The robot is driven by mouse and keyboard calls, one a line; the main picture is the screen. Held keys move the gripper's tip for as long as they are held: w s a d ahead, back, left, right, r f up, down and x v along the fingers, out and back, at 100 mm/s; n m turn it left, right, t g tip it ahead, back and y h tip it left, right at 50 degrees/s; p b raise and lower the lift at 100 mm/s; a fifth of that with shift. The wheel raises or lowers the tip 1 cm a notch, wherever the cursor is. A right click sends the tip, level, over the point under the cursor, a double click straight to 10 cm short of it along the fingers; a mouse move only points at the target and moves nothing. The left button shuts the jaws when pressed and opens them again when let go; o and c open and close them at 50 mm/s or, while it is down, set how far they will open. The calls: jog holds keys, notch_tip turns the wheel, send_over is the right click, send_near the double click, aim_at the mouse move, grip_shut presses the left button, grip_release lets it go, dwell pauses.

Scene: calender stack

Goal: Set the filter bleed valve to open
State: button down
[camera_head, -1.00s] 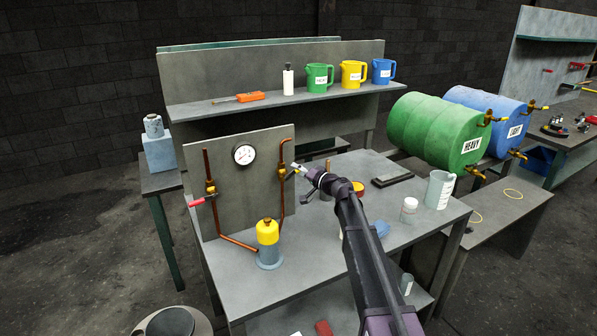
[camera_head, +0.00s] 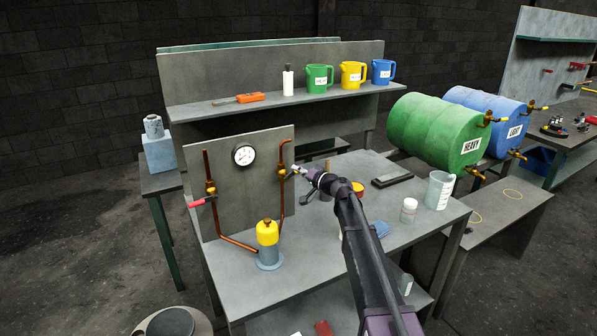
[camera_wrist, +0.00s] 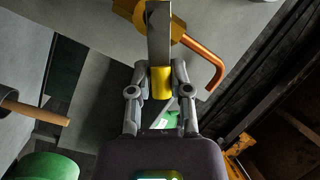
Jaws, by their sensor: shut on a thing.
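A copper pipe (camera_head: 282,190) on the right of the upright panel carries a brass valve (camera_head: 282,173). The valve's grey lever (camera_wrist: 158,35) ends in a yellow grip (camera_wrist: 160,82). My gripper (camera_head: 297,171) is at this lever, with its fingers (camera_wrist: 159,88) shut on either side of the yellow grip in the wrist view. A second valve with a red handle (camera_head: 197,202) sits on the left pipe and is apart from my gripper. No label naming either valve can be read. My gripper partly hides the lever in the head view.
A round gauge (camera_head: 244,155) is on the panel (camera_head: 230,195). A yellow-topped canister (camera_head: 268,240) stands in front of it. A white jar (camera_head: 409,210) and clear jug (camera_head: 439,190) stand on the bench right of my arm. A shelf (camera_head: 330,92) with jugs runs behind.

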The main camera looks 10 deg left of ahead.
jog(key=n+p, duration=0.1)
jog(key=r, duration=0.1)
jog(key=n+h+p, duration=0.1)
jog(key=shift+s+a+r+n+p, duration=0.2)
jog(key=shift+s+a+n+p, duration=0.05)
jog(key=shift+a+n+p, duration=0.1)
jog(key=n+p, duration=0.1)
jog(key=a+n+h+p, duration=0.1)
jog(key=n, duration=0.1)
jog(key=s+r+n+p, duration=0.1)
jog(key=shift+a+h, duration=0.25)
jog(key=shift+h, duration=0.15)
jog(key=shift+s+a+f+n+h+p, duration=0.1)
jog(key=shift+s+a+n+h+p, duration=0.2)
jog(key=shift+n, duration=0.45)
jog(key=shift+s+a+n+h+p, duration=0.1)
jog(key=shift+a+n+h+p, duration=0.15)
jog(key=shift+n+h+p, duration=0.35)
jog(key=c, duration=0.6)
grip_release()
jog(key=shift+w, duration=0.1)
